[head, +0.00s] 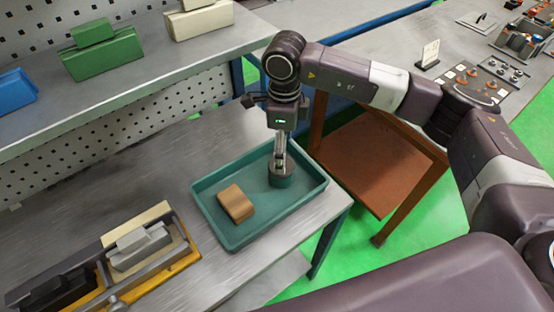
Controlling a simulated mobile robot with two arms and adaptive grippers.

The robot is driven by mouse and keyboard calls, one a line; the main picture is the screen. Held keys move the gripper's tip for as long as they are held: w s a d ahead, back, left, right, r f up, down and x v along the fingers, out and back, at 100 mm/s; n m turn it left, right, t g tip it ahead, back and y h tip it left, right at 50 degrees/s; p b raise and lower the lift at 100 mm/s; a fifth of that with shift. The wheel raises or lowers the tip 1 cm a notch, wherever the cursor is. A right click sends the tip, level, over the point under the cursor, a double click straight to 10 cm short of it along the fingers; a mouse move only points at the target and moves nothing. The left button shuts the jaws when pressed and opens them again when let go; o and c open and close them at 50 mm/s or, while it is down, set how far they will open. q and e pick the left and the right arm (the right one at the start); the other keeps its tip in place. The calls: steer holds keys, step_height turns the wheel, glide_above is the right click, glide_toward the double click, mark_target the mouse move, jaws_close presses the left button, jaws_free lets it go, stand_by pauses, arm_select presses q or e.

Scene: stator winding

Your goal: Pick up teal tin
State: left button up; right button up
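The teal tin (281,182) is a small round can with a dark grey top. It stands in the right part of a teal tray (232,243). My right gripper (280,168) points straight down over the tin, with its fingertips at the tin's top. The fingers look close together from this angle. I cannot tell whether they are closed on the tin or only touching or hovering over it. My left gripper is not in view.
A tan block (236,204) lies in the tray, left of the tin. A yellow-framed fixture (180,262) stands at the lower left. A metal shelf (150,85) with green and cream blocks is behind. A brown stool (375,165) stands right of the bench.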

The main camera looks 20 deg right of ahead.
mark_target(278, 181)
steer(key=f+p, duration=0.1)
steer(key=s+f, duration=0.1)
steer(key=f+p, duration=0.1)
steer(key=shift+s+a+f+p, duration=0.25)
steer(key=shift+s+a+p, duration=0.05)
steer(key=f, duration=0.2)
steer(key=shift+w+f+p, duration=0.2)
steer(key=shift+f+p, duration=0.1)
steer(key=shift+p, duration=0.05)
steer(key=shift+f, duration=0.3)
steer(key=c, duration=1.1)
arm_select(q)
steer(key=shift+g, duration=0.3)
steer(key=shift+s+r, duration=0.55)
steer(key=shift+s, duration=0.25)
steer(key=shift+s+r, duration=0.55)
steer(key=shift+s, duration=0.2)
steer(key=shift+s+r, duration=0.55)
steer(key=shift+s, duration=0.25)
arm_select(e)
steer(key=shift+w, duration=0.1)
steer(key=c, duration=0.5)
